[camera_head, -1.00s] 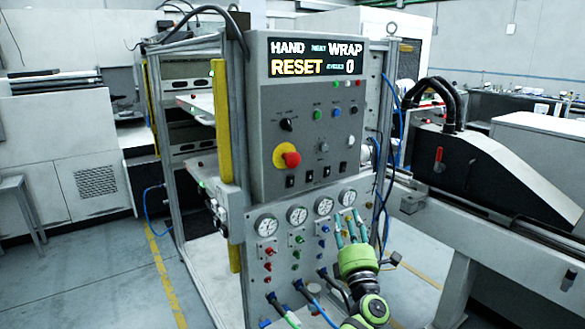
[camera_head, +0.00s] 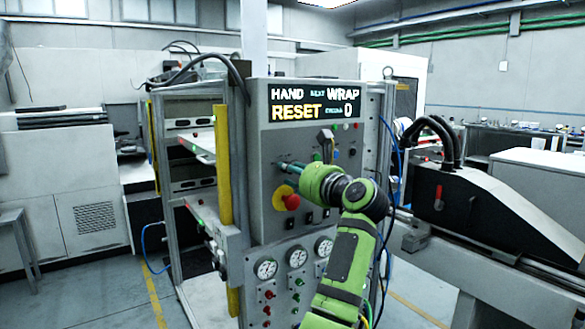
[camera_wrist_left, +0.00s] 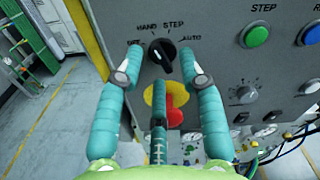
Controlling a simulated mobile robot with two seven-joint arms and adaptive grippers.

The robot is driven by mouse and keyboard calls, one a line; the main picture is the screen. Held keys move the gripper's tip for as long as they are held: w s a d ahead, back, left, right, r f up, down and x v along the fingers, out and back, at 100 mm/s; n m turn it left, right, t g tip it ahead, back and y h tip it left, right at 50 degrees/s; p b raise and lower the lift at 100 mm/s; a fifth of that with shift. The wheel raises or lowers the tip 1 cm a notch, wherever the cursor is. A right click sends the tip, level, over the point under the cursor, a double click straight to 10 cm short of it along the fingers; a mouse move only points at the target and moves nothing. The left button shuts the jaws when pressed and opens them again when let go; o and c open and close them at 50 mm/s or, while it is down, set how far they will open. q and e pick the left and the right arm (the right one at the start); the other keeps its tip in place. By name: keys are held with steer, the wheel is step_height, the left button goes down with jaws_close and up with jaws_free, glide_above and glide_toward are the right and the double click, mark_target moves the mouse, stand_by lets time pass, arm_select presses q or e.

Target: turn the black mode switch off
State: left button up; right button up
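The black mode switch (camera_wrist_left: 162,56) is a round knob with a white mark, on the grey panel, with HAND, STEP and AUTO printed around it; a label at its left is partly covered by a finger. My left gripper (camera_wrist_left: 161,64) has its teal fingers spread, one at each side of the knob and one below. Gaps show beside the knob; I cannot tell how far the tips are from the panel. My right gripper is not in view.
A red emergency stop (camera_wrist_left: 172,108) on a yellow disc sits just below the switch, behind the lower finger. A green STEP button (camera_wrist_left: 256,34) and a grey knob (camera_wrist_left: 243,92) lie to the right. The display (camera_head: 313,104) reads HAND, WRAP, RESET and 0.

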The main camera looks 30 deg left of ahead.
arm_select(q)
steer(key=shift+w+a, duration=0.15)
steer(key=shift+a, duration=0.05)
steer(key=c, duration=0.7)
jaws_close()
